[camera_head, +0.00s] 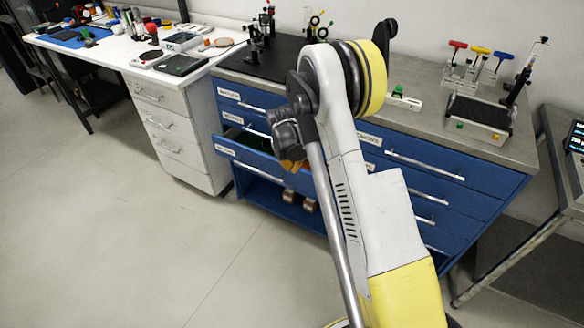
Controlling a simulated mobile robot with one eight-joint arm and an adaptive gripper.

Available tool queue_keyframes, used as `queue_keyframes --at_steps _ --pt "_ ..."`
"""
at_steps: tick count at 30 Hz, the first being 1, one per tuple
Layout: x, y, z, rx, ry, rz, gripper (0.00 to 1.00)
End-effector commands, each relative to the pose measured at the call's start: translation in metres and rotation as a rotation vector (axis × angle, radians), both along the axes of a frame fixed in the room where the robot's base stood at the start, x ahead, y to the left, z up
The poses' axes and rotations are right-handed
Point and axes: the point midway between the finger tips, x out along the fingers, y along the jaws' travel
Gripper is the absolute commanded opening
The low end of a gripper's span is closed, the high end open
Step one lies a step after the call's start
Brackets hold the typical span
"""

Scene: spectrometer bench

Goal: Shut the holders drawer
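A blue drawer (243,155) in the left column of the blue cabinet stands pulled out, with its dark, partly green inside showing. Its label is too small to read, so I cannot confirm that it is the holders drawer. A silver bar handle runs along its front. My gripper (291,165) is at the right part of this drawer, seen small and dark with orange below it. My arm hides the drawer's right end. I cannot tell whether the gripper touches the drawer or whether its fingers are open.
The other blue drawers (430,165) look closed. Below the open drawer is an open shelf with brownish items (309,204). A white drawer unit (165,127) stands to the left. A grey cart (560,200) stands at the right. The floor (130,225) in front is clear.

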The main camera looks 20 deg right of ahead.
Motion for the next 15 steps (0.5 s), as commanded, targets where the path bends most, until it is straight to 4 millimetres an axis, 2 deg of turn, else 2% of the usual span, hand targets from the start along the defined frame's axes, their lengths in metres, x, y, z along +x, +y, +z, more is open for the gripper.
queue_keyframes --at_steps 2,5,15 --pt "-0.007 -0.003 -0.005 0.0 -0.001 0.001 0.0" --pt "-0.004 -0.006 -0.019 0.0 0.0 0.002 0.0" --pt "0.006 -0.02 -0.09 0.0 0.0 0.001 0.0"
